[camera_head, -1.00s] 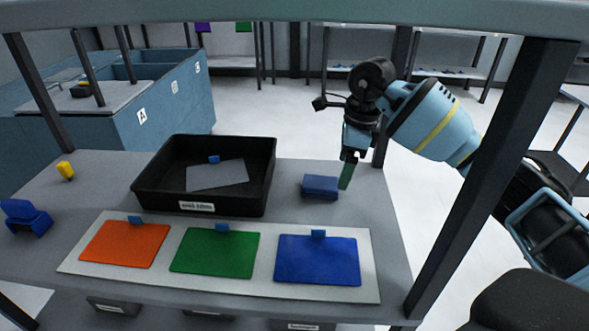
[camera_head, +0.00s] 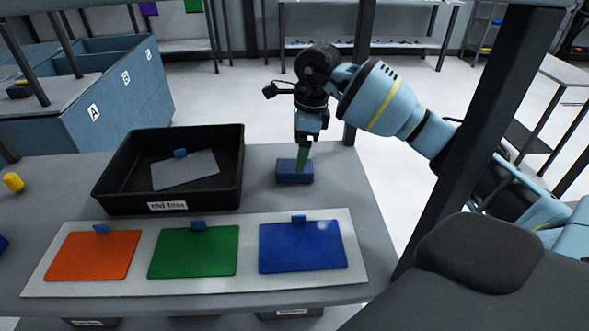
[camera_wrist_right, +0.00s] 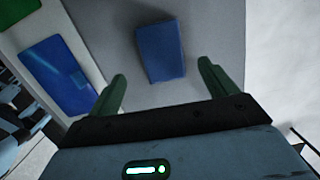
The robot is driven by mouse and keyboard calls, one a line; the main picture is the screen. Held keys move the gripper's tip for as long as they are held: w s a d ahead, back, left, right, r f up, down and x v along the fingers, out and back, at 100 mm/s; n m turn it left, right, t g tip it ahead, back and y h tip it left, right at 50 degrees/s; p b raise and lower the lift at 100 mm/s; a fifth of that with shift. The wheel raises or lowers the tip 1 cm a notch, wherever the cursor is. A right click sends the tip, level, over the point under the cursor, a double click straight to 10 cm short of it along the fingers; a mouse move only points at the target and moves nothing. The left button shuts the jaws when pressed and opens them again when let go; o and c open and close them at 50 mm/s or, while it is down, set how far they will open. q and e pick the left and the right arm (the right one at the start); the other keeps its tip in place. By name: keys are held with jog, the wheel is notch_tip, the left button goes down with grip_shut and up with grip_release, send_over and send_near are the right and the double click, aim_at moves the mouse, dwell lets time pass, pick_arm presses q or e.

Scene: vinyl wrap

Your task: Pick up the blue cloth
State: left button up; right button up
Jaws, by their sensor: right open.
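The blue cloth (camera_head: 294,177) is a small folded block on the grey table, right of the black tray. In the right wrist view the cloth (camera_wrist_right: 160,52) lies ahead of the fingertips, roughly centred between them. My right gripper (camera_head: 303,158) points down over the cloth in the head view. In the wrist view its two green fingers (camera_wrist_right: 161,72) are apart with nothing between them. I cannot tell the exact height of the fingertips above the cloth. My left gripper is not in view.
A black tray (camera_head: 108,190) with a grey sheet (camera_head: 186,171) stands left of the cloth. In front lies a white board (camera_head: 355,270) with orange (camera_head: 93,256), green (camera_head: 194,251) and blue (camera_head: 303,247) sheets. A dark frame post (camera_head: 470,130) rises at the right.

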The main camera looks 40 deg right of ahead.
aim_at(294, 165)
jog(key=f, duration=0.3)
jog(key=w+f, duration=0.1)
jog(key=shift+w+a+f, duration=0.1)
jog(key=shift+a+f, duration=0.25)
jog(key=c, duration=1.1)
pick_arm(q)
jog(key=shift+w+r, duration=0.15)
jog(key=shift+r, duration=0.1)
pick_arm(e)
jog(key=shift+r, duration=0.45)
jog(key=r, duration=0.2)
jog(key=shift+s+a+r, duration=0.3)
jog(key=shift+s, duration=0.05)
jog(key=s+a, duration=0.3)
jog(key=s+a+r, duration=0.1)
jog(key=s+a, duration=0.2)
jog(key=s, duration=0.1)
jog(key=s+a, duration=0.4)
jog(key=shift+s+a+r+b, duration=0.1)
jog(key=shift+r+b, duration=0.1)
jog(key=shift+b, duration=0.1)
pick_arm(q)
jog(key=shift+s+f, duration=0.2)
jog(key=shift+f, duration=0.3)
